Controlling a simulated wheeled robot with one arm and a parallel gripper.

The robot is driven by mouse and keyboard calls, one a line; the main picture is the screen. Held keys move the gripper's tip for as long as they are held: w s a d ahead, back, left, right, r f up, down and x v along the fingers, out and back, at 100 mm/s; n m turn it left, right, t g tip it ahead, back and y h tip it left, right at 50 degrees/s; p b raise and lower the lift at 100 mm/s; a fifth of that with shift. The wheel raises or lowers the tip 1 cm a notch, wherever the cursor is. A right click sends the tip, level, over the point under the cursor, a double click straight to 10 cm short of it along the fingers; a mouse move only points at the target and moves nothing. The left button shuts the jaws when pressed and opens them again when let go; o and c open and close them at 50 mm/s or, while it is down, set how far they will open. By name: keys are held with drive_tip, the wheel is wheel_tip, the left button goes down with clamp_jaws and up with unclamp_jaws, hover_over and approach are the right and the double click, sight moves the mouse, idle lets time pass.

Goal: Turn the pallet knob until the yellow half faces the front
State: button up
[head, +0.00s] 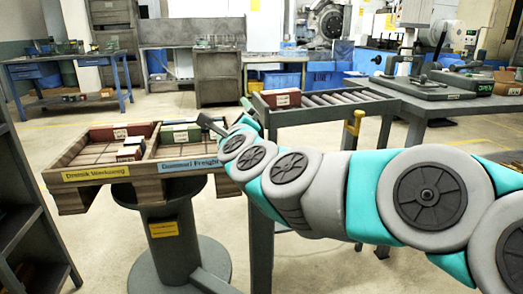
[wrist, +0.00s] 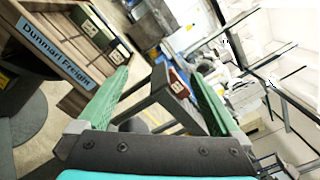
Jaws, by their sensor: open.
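The pallet (head: 100,200) is a wooden tray on a grey round pedestal (head: 172,238). A divider splits it into two halves. The left half carries a yellow label (head: 95,173) reading roughly "Dreisik Werkzeug"; the right half carries a blue label (head: 190,164) reading "Dunmarl Freight". Both labels are on the near edge. I cannot make out a knob on the pallet. My gripper (head: 232,115) is open and empty near the pallet's right end. In the wrist view its green fingers (wrist: 152,75) are apart, with the blue label (wrist: 55,52) to their left.
Red, green and pale boxes lie in the pallet. A roller conveyor (head: 325,103) with a red box (head: 282,99) stands right of my gripper, with a yellow handle (head: 354,122) on its side. A dark workbench (head: 440,100) is at right. A shelf (head: 30,215) stands at left.

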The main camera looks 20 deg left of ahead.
drive_tip(key=d+f+m+t+h, duration=0.25)
drive_tip(key=f+m+h, duration=0.75)
drive_tip(key=m+h, duration=0.65)
drive_tip(key=w+y, duration=0.1)
drive_tip(key=w, duration=0.1)
drive_tip(key=w+d+m, duration=0.1)
drive_tip(key=w, duration=0.1)
drive_tip(key=w+d+m+y+p, duration=0.1)
drive_tip(key=w, duration=0.1)
drive_tip(key=shift+w+g+y, duration=0.35)
drive_tip(key=shift+c, duration=0.2)
drive_tip(key=shift+f, duration=0.1)
drive_tip(key=c, duration=1.2)
